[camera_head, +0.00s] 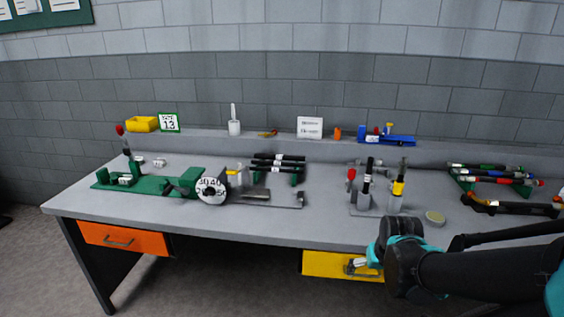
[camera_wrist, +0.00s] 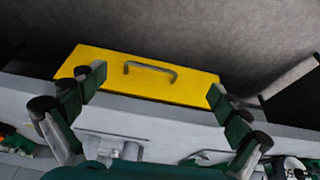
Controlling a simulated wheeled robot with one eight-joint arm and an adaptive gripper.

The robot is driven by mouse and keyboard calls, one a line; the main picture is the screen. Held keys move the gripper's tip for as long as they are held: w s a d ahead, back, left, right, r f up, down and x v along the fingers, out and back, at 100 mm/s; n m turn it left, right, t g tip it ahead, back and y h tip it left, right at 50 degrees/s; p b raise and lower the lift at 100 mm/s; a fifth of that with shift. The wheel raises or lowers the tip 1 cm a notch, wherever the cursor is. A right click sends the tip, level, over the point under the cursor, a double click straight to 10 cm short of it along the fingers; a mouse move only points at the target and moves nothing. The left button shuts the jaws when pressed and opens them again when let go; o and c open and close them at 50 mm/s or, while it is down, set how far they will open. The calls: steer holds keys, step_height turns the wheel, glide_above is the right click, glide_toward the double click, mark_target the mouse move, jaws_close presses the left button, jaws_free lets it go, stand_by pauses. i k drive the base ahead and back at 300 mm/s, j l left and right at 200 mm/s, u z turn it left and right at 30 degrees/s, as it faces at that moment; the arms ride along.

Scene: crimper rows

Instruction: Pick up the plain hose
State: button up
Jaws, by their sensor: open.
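Several black hoses (camera_head: 278,165) lie on a green rack near the middle of the bench in the head view; they look dark with pale bands. More hoses (camera_head: 492,173), with coloured bands, lie on a second rack at the right. I cannot tell which of them is the plain hose. My gripper (camera_wrist: 157,80) is open and empty in the wrist view, its two green fingers spread with the yellow drawer front between them in the picture. In the head view, my arm's end is at the bench's front edge, apart from both racks.
The grey bench (camera_head: 265,222) has a yellow drawer (camera_head: 325,264) near my gripper and an orange drawer (camera_head: 120,239) at left. A holder with upright tools (camera_head: 376,198) stands between the racks. A green fixture (camera_head: 150,184) and a round dial (camera_head: 212,190) stand left.

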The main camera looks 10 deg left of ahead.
mark_target(256, 168)
steer(key=i+j+z, duration=0.25)
steer(key=j, duration=0.7)
steer(key=j+z, duration=0.2)
steer(key=j, duration=0.75)
